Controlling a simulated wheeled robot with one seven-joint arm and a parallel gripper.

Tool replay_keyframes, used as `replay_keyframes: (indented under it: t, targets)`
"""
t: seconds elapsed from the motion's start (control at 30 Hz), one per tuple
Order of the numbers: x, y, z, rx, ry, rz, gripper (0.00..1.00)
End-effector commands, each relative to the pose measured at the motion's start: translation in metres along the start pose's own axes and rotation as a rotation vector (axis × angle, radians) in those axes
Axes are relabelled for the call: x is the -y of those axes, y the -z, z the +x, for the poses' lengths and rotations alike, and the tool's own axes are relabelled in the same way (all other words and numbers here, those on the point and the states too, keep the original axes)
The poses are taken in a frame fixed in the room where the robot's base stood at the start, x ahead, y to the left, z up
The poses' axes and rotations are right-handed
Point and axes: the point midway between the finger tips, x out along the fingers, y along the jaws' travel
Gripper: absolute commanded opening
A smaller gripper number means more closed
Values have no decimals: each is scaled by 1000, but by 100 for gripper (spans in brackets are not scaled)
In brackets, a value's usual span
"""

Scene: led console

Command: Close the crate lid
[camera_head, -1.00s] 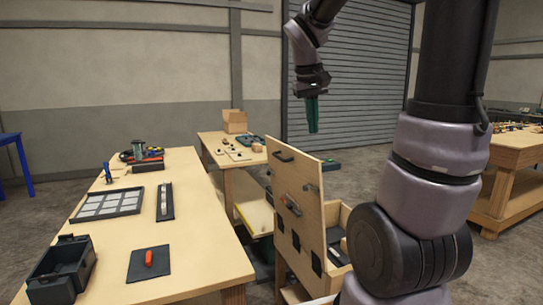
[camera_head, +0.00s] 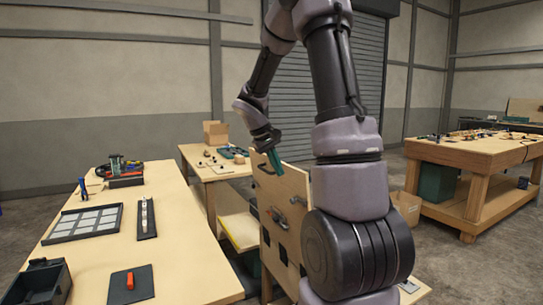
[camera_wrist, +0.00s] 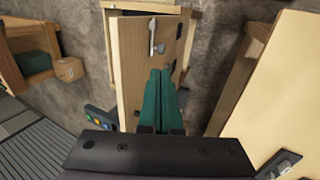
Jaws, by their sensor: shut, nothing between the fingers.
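The crate lid (camera_head: 283,238) is a pale wooden panel standing raised, with dark handles and fittings on its face. In the wrist view, the lid (camera_wrist: 130,62) lies beneath my fingers and shows a metal handle and a knob. My gripper (camera_head: 276,165) has green fingers and is shut and empty by the lid's upper edge. In the wrist view, my gripper (camera_wrist: 161,78) overlaps the lid's face; I cannot tell whether they touch. The crate body is mostly hidden behind my arm in the head view.
A long workbench (camera_head: 185,255) stands left of the lid, with a black bin (camera_head: 38,283), a frame tray (camera_head: 85,222) and a red-handled part (camera_head: 130,281) on it. A smaller table (camera_head: 222,172) stands behind. Another workbench (camera_head: 490,150) is at right.

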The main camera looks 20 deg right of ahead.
Motion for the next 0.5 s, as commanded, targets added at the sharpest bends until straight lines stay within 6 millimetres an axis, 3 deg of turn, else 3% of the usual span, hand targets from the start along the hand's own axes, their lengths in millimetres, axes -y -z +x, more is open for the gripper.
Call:
replay_keyframes:
  t: [0.03, 0.23, 0.5]
  targets:
    - [0, -1, 11, 4, 1, -1, 0]
    - [-29, 0, 16, 0, 0, 3, 0]
    - [-38, 0, 18, -1, 1, 1, 0]
